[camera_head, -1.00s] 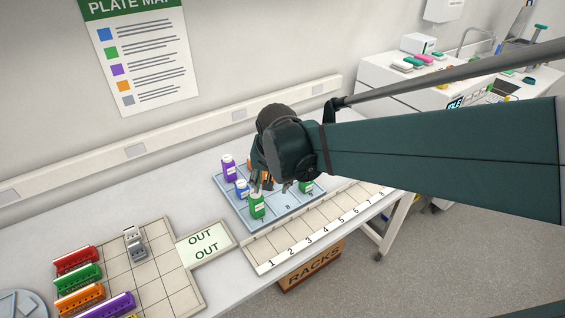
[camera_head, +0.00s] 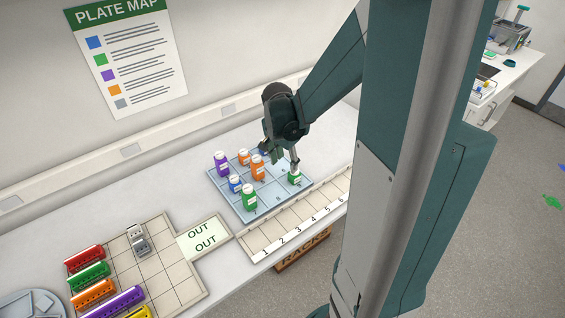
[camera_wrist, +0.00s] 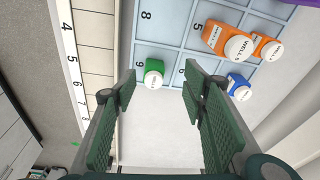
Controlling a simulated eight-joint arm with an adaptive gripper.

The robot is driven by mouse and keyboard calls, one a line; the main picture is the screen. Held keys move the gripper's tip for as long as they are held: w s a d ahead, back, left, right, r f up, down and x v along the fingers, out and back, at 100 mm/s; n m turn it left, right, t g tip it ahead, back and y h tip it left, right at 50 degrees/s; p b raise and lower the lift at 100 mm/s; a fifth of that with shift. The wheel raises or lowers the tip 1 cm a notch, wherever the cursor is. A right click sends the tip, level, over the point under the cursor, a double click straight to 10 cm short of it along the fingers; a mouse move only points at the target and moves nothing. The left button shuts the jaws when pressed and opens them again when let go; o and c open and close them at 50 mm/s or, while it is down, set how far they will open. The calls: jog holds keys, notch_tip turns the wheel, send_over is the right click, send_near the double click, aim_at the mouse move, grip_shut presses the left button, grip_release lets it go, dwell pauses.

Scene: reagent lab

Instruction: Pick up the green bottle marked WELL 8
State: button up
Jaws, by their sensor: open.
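A green bottle (camera_head: 294,177) with a white cap stands in the near-right corner compartment of the blue tray (camera_head: 277,211). Another green bottle (camera_head: 249,197) stands in the tray's front-left compartment. I cannot read the well number on either label. My gripper (camera_head: 284,160) is above the right side of the tray, beside and above the corner green bottle. In the wrist view the gripper (camera_wrist: 160,88) is open and empty, its fingers pointing towards the green bottle (camera_wrist: 153,72), which shows between and beyond the fingertips in the compartment numbered 9. The compartment numbered 8 is empty.
Orange bottles (camera_head: 257,168) and (camera_wrist: 223,39), a blue bottle (camera_head: 235,183) and a purple bottle (camera_head: 222,163) stand close together in the tray. A numbered rack strip (camera_head: 290,227) lies in front. The OUT pad (camera_head: 203,238) and coloured racks (camera_head: 88,275) are left.

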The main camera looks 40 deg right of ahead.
aim_at(295, 175)
jog(key=shift+d+f+m+g+p, duration=0.15)
jog(key=shift+d+f+m+p, duration=0.15)
jog(key=shift+d, duration=0.3)
jog(key=shift+d+f+m+g+p, duration=0.1)
jog(key=shift+d+f+m+p, duration=0.1)
jog(key=shift+d+m+p, duration=0.35)
jog(key=shift+d+f+m+g+p, duration=0.15)
jog(key=shift+d+f+m+p, duration=0.1)
jog(key=shift+d, duration=0.4)
jog(key=shift+f, duration=0.1)
jog(key=shift+d+f, duration=0.2)
jog(key=shift+f, duration=1)
jog(key=shift+f, duration=0.1)
jog(key=shift+d+f, duration=0.2)
jog(key=shift+f, duration=1.05)
jog(key=shift+d+f, duration=0.15)
jog(key=shift+f, duration=1.1)
jog(key=shift+c, duration=0.5)
jog(key=c, duration=0.9)
